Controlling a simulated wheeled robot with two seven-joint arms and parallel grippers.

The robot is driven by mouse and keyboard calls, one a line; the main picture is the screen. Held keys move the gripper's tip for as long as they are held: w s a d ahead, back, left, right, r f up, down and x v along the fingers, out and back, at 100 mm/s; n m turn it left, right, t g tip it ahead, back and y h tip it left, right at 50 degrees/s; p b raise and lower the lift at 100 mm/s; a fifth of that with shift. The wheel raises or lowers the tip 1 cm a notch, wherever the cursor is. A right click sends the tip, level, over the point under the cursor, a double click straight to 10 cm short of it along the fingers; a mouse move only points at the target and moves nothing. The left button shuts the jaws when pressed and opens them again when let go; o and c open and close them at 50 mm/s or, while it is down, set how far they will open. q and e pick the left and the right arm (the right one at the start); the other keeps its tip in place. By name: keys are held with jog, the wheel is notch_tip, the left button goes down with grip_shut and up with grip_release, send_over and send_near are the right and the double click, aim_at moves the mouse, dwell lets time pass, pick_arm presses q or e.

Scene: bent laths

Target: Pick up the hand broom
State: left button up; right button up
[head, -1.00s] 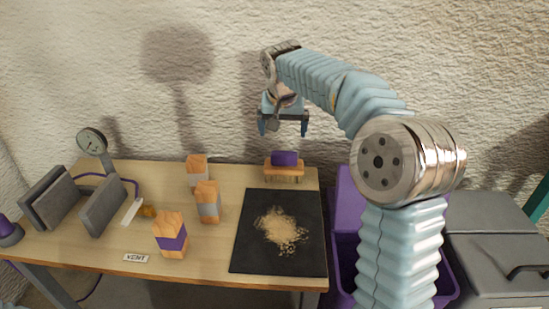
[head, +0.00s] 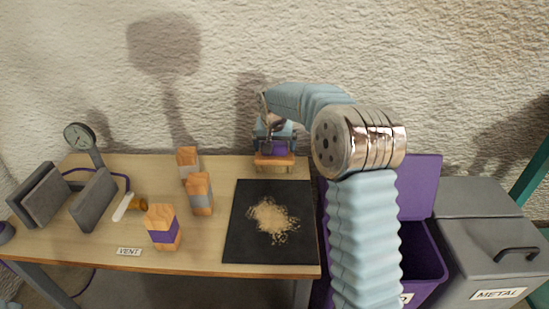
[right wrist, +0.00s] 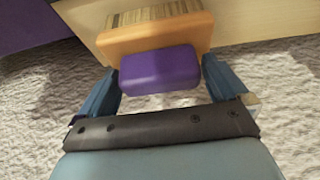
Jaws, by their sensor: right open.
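The hand broom (head: 275,160) stands at the back right edge of the table, bristles down. It has an orange wooden body and a purple grip block on top. My right gripper (head: 274,144) is over it, pointing down, partly hiding the broom in the head view. In the right wrist view the open fingers (right wrist: 159,72) stand on either side of the purple grip (right wrist: 158,71), with a gap visible on each side. The orange body (right wrist: 155,36) and tan bristles show beyond it. My left gripper is not in view.
A black mat (head: 240,243) with a pile of sawdust (head: 272,218) lies in front of the broom. Several orange wooden blocks, a grey vise-like pair of plates (head: 93,199) and a gauge (head: 79,137) stand left. Purple and grey bins (head: 480,215) stand right of the table.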

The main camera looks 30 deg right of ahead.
jog(key=shift+r, duration=0.1)
jog(key=c, duration=1.3)
jog(key=shift+o, duration=0.2)
jog(key=shift+r, duration=0.3)
notch_tip(320, 180, up, 2)
jog(key=shift+r, duration=0.15)
jog(key=s+a+r+b, duration=0.2)
jog(key=s+r, duration=0.8)
jog(key=s, duration=0.4)
